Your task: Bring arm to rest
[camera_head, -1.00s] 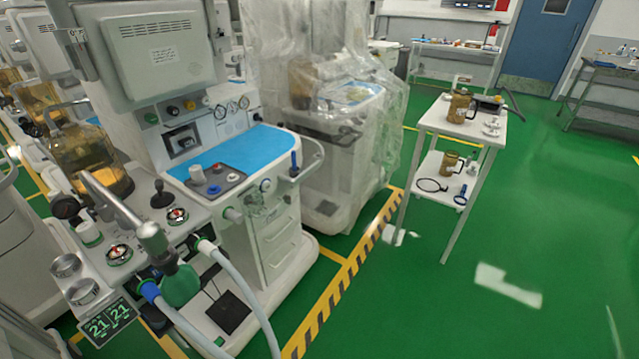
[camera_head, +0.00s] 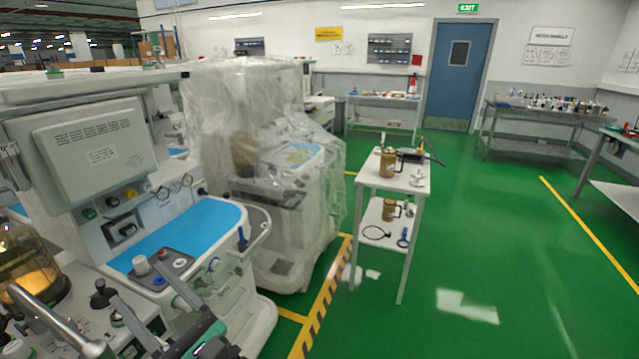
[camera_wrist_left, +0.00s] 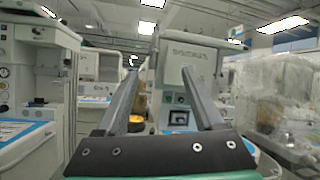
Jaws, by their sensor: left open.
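My left gripper (camera_head: 141,287) shows at the bottom left of the head view, with its two grey fingers apart and part of its green body at the picture's lower edge. It is in front of the nearest anaesthesia machine (camera_head: 95,155), before its control panel and blue-topped work surface (camera_head: 185,238). In the left wrist view the gripper's fingers (camera_wrist_left: 170,50) stand apart with nothing between them. A machine with a grey monitor back (camera_wrist_left: 192,66) is beyond them. Whether the fingers touch the machine cannot be told. My right gripper is not in view.
A plastic-covered machine (camera_head: 265,160) stands behind the nearest one. A white two-shelf cart (camera_head: 413,190) holds brown jugs (camera_head: 389,161) and small parts. Benches (camera_head: 530,140) line the back, near a blue door (camera_head: 458,75). The green floor (camera_head: 500,240) at right is mostly clear.

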